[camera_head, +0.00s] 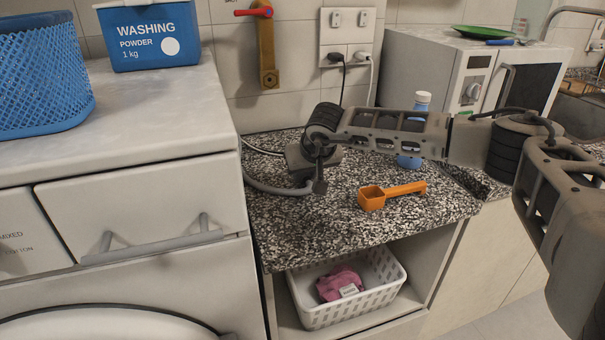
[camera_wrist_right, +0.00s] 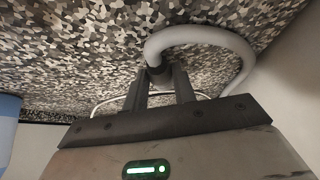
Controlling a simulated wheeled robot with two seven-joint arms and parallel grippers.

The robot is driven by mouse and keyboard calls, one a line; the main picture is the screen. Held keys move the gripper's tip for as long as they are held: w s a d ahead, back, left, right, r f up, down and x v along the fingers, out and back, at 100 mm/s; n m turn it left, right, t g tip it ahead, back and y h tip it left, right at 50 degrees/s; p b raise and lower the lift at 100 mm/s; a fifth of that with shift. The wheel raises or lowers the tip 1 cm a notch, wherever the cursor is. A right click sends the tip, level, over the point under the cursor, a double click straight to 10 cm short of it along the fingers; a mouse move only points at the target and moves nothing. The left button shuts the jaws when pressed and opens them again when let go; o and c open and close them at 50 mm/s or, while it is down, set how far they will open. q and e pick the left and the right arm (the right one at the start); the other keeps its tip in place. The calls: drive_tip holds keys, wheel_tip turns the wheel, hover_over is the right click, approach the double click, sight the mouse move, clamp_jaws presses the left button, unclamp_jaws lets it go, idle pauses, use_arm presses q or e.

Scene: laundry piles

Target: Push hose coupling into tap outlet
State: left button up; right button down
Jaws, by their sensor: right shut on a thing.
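The brass tap (camera_head: 266,50) with a red handle is on the tiled wall in the head view, its outlet (camera_head: 269,78) low on the body. My right gripper (camera_head: 317,183) is low over the speckled counter, right of and below the tap, apart from it. In the right wrist view my right gripper (camera_wrist_right: 160,88) is shut on the dark end of the grey hose (camera_wrist_right: 205,36), which looks like the coupling (camera_wrist_right: 158,73). The coupling is mostly hidden by the fingers. The hose (camera_head: 272,188) runs left toward the washing machine. My left gripper is not in view.
The washing machine (camera_head: 150,205) stands left, with a washing powder box (camera_head: 155,40) and blue basket (camera_head: 42,80) on top. An orange scoop (camera_head: 390,194) and a blue bottle (camera_head: 421,103) are on the counter (camera_head: 300,230). A socket panel (camera_head: 348,35) with plugs is right of the tap.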

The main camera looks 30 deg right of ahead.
sight(306, 175)
drive_tip(key=shift+r+p, duration=2.45)
drive_tip(key=shift+r, duration=1.05)
